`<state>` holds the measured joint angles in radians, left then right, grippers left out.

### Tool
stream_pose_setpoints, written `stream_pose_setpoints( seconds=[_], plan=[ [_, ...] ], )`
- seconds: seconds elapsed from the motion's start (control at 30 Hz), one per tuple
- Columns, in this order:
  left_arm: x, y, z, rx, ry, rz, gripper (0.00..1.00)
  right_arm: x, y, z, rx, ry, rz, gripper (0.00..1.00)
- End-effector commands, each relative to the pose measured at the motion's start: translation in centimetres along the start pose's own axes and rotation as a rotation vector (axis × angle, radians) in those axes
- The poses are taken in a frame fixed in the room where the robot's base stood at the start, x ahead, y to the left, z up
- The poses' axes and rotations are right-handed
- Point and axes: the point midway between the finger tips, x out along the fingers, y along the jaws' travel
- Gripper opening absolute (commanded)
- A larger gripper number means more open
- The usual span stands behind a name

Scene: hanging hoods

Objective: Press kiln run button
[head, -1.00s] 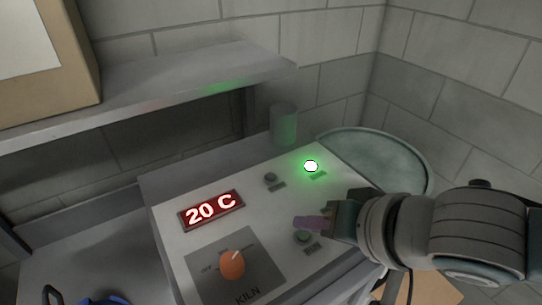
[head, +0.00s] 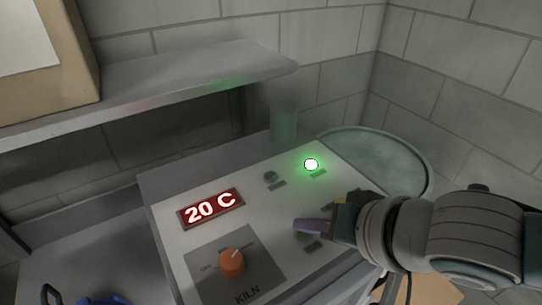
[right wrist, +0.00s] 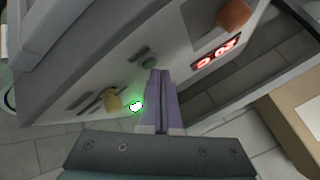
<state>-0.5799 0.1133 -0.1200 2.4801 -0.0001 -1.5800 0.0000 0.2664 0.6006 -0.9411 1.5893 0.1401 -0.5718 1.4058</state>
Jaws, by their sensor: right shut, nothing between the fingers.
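The kiln panel (head: 262,205) faces up in the head view, with a red display (head: 211,208) reading 20 C and an orange knob (head: 232,263). A lit green lamp (head: 311,164) is at its upper right. A small round button (head: 271,177) lies left of the lamp. Another greenish button (head: 303,237) is partly hidden under my right gripper (head: 296,225); it also shows in the right wrist view (right wrist: 149,62). My right gripper's purple fingers are shut and empty, close over that button; contact cannot be told. My left gripper is out of view.
A yellow knob-like part (right wrist: 113,100) is on the panel near the lamp. A grey shelf (head: 180,85) with a tan box (head: 85,55) hangs at left. A grey cylinder (head: 284,124) and a round pale-green top (head: 385,160) are behind the kiln.

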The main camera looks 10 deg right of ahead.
Motion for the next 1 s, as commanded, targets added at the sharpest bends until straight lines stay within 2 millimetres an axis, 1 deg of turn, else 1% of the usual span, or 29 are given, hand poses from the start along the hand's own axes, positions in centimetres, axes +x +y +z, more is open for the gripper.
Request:
stream_pose_setpoints(
  seconds=[1.0],
  plan=[
    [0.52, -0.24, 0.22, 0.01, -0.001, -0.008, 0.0, 0.59, 0.39, 0.41, 0.001, 0.0, -0.001, 0.0]
  ],
)
